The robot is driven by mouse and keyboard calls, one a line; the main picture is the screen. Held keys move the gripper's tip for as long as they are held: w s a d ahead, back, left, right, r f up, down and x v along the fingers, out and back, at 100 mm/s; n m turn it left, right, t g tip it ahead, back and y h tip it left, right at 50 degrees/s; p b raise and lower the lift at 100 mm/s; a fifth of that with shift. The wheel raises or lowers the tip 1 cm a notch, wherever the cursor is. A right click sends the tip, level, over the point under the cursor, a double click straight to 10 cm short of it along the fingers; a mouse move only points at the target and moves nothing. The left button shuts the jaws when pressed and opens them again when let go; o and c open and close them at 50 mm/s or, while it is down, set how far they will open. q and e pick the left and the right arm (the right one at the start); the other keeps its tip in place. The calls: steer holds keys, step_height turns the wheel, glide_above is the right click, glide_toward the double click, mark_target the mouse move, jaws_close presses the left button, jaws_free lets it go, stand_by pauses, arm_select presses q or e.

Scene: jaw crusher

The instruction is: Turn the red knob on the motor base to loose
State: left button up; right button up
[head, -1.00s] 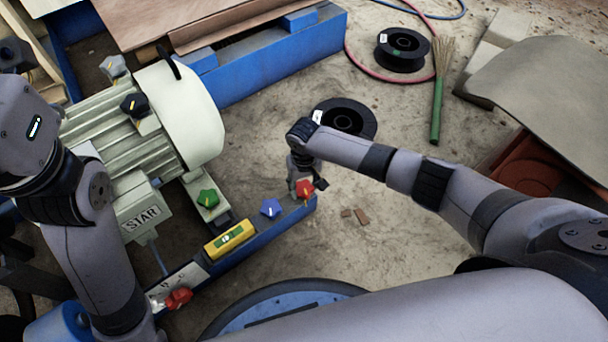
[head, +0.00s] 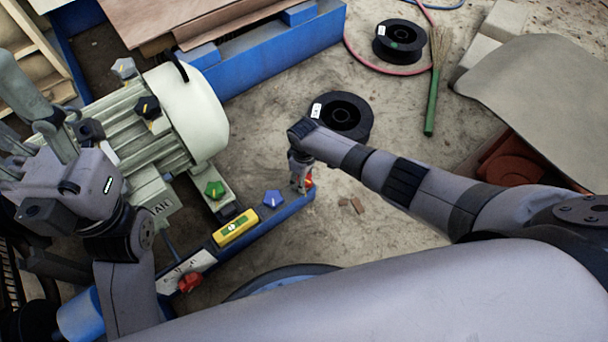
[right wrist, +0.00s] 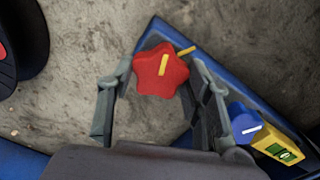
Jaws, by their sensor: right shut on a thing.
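The red star-shaped knob (right wrist: 161,72) has a yellow stripe and sits on the end of the blue motor base (head: 296,206). A yellow mark (right wrist: 187,50) on the base lies beside it and is not in line with the stripe. My right gripper (right wrist: 160,95) has its fingers on both sides of the knob and is shut on it. In the head view the right gripper (head: 301,180) hides most of the knob, with a red bit (head: 309,180) showing. My left gripper (head: 35,145) is beside the motor, fingers apart and empty.
A blue knob (head: 273,198), a yellow level (head: 236,228) and a green knob (head: 214,189) are along the base. Another red knob (head: 189,283) is at its near end. The motor (head: 190,110) stands left. Black spools (head: 343,116) lie on the floor behind my right gripper.

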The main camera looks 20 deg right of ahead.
steer(key=n, duration=0.4)
steer(key=shift+n, duration=2.2)
steer(key=o, duration=1.1)
steer(key=shift+o, duration=0.2)
step_height(320, 180, up, 12)
